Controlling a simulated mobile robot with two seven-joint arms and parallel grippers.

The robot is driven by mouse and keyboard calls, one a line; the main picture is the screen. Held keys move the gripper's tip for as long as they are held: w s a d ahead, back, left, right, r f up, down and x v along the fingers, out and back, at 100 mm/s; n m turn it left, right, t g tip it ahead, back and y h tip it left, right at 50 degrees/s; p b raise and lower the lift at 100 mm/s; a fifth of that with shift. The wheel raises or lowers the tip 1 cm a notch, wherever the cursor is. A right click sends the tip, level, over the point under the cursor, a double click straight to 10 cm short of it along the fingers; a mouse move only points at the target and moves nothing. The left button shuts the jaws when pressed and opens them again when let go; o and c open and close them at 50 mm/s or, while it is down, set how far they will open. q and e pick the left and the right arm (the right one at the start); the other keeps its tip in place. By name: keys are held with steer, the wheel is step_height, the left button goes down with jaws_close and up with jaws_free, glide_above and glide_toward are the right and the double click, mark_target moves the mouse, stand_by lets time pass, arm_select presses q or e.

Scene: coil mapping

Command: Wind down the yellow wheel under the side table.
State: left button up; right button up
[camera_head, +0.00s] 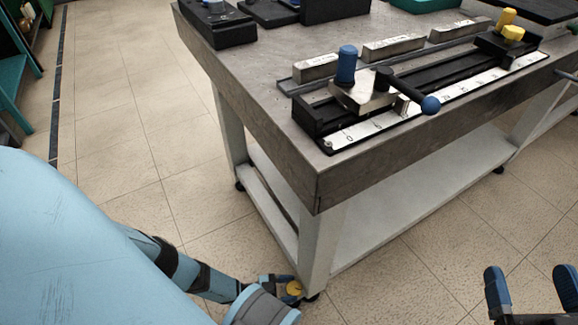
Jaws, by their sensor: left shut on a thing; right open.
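The side table (240,75) has a grey top and white legs with a low white shelf. The yellow wheel (294,288) is low at the foot of the table's near leg, just above the floor. My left gripper (288,285) reaches down from the lower left and is shut on the yellow wheel. Its fingers hide part of the wheel. My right gripper (530,290) is open and empty at the lower right, well apart from the table.
On the table top lie a black rail fixture with a white scale (400,122), a blue knob (346,64), a blue-ended lever (430,104) and yellow knobs (508,25). A black box (220,24) stands at the back left. Tiled floor (130,120) is clear on the left.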

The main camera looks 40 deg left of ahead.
arm_select(q)
steer(key=shift+w+a+m+g+h, duration=0.1)
steer(key=shift+m+g+h, duration=1.05)
steer(key=shift+g, duration=0.35)
steer(key=o, duration=0.9)
